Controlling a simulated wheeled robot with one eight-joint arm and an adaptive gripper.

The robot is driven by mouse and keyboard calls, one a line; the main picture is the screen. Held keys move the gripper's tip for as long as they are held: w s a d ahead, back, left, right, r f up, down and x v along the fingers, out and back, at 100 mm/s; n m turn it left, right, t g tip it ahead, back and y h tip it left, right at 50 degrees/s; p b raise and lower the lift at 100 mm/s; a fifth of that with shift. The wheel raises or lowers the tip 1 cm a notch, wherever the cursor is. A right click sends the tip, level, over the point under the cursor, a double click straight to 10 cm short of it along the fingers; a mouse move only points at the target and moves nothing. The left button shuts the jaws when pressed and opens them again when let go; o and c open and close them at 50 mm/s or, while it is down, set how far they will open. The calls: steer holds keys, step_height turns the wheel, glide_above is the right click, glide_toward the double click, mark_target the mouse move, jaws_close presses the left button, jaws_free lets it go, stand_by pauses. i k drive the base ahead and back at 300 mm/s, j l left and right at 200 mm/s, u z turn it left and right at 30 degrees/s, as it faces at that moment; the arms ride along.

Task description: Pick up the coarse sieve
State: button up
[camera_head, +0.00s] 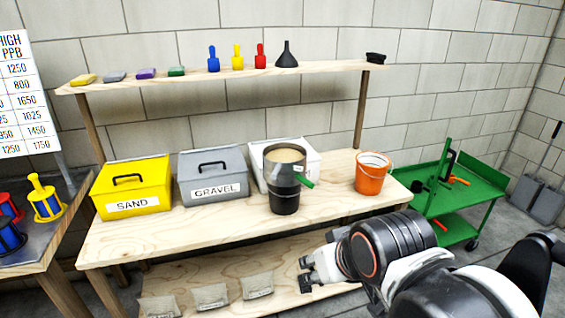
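No item is labelled as the coarse sieve, and I cannot tell for sure which one it is. A round grey vessel with a tan top (284,158) sits over a black container (284,203) at the middle of the wooden workbench (235,236). A green handle (304,182) sticks out at its lower right. My gripper (304,273) is in front of the bench at the lower middle, pointing left. Its fingers are apart with nothing seen between them. It is clear of the vessel, lower and nearer to me.
Yellow SAND box (132,180), grey GRAVEL box (212,172) and a partly hidden white box (313,163) line the bench back. An orange bucket (371,174) stands right. A shelf (330,68) holds small tools and a funnel (286,56). A green cart (460,190) is at right.

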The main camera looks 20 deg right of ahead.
mark_target(282, 163)
steer(key=i+z, duration=0.1)
steer(key=z, duration=0.25)
steer(key=i+l+z, duration=0.1)
steer(key=z, duration=0.25)
steer(key=i+z, duration=0.15)
steer(key=z, duration=0.2)
